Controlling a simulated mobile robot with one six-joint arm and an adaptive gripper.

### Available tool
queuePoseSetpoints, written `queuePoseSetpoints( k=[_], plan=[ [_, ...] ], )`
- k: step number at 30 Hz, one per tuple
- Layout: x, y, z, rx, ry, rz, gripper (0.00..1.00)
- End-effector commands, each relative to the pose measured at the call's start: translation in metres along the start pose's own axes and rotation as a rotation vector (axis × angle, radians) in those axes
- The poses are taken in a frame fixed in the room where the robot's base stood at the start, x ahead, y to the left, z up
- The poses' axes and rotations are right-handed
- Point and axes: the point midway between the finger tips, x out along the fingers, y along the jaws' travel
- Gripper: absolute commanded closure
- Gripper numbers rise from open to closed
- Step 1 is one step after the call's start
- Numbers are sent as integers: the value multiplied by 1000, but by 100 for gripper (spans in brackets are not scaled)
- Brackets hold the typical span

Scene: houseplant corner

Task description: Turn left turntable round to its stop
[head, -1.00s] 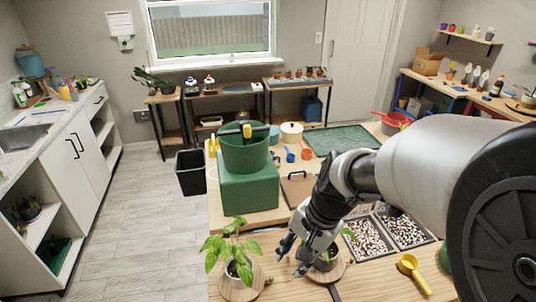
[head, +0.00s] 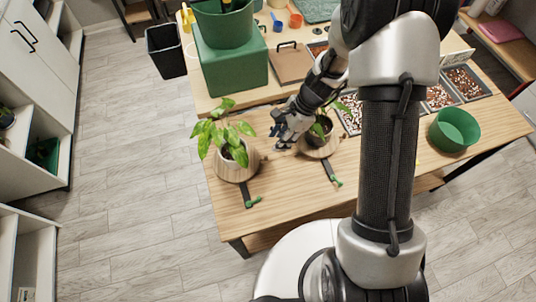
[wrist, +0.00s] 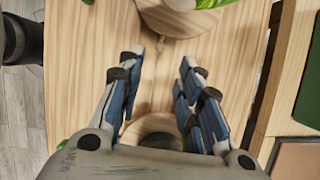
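The left turntable (head: 236,174) is a round wooden disc bearing a leafy plant in a white pot (head: 235,152). A dark bar with a green knob (head: 253,201) lies at its front. The right turntable (head: 320,148) bears another potted plant (head: 320,128), with a similar bar and green knob (head: 338,183). My gripper (head: 277,141) is low over the table between the two turntables. In the wrist view my gripper (wrist: 162,60) is open and empty, fingers pointing toward the left turntable (wrist: 180,22) at the top, apart from it. My gripper body partly hides a round object at the bottom.
A green box (head: 232,75) with a green pot on it stands behind the left turntable. A brown board (head: 290,62) and trays of pebbles (head: 440,95) lie farther back and right. A green bowl (head: 455,130) stands at right. The wooden table's front strip (head: 290,195) is mostly bare.

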Motion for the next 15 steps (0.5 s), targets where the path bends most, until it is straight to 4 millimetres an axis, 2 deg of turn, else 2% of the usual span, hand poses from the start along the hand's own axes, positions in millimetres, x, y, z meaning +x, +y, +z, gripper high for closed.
queuePoseSetpoints(
  k=[1,6,9,15],
  plan=[
    [16,1,-1,-1,0,4,67],
    [53,1,-1,-1,1,3,67],
    [72,1,-1,-2,0,3,67],
    [96,0,-1,-1,0,1,67]
  ],
)
